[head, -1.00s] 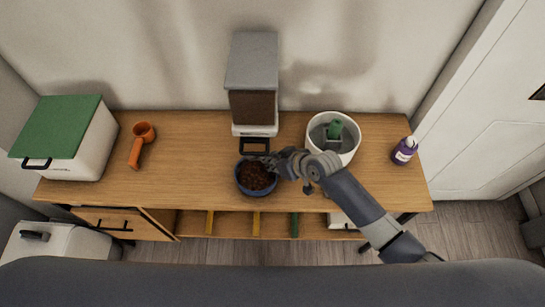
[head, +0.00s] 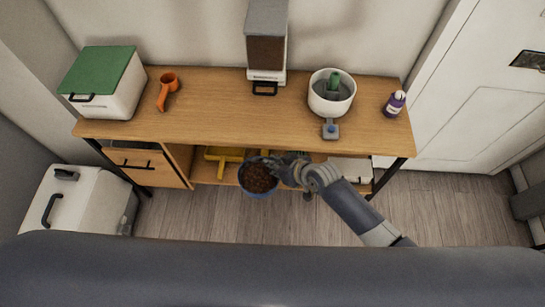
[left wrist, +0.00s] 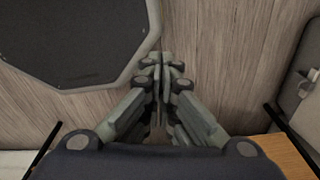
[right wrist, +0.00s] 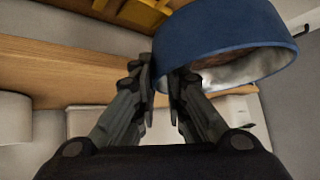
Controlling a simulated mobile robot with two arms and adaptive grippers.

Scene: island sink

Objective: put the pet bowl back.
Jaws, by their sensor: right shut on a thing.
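The pet bowl (head: 258,178) is blue outside and filled with brown kibble. In the head view it is in front of the table's front edge, clear of the tabletop. My right gripper (head: 281,168) is shut on the bowl's right rim. In the right wrist view, the bowl's blue wall (right wrist: 225,32) sits at the fingertips (right wrist: 165,75), with its pale inside showing behind. My left gripper (left wrist: 162,62) shows only in the left wrist view, over the wooden floor. Its fingers are together with nothing between them.
On the wooden table (head: 215,110) are a food dispenser (head: 266,50), a white container (head: 331,100), an orange scoop (head: 167,90), a green-lidded bin (head: 105,85) and a purple bottle (head: 395,103). Below is a shelf with a yellow item (head: 226,154). A white box (head: 80,200) stands at left.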

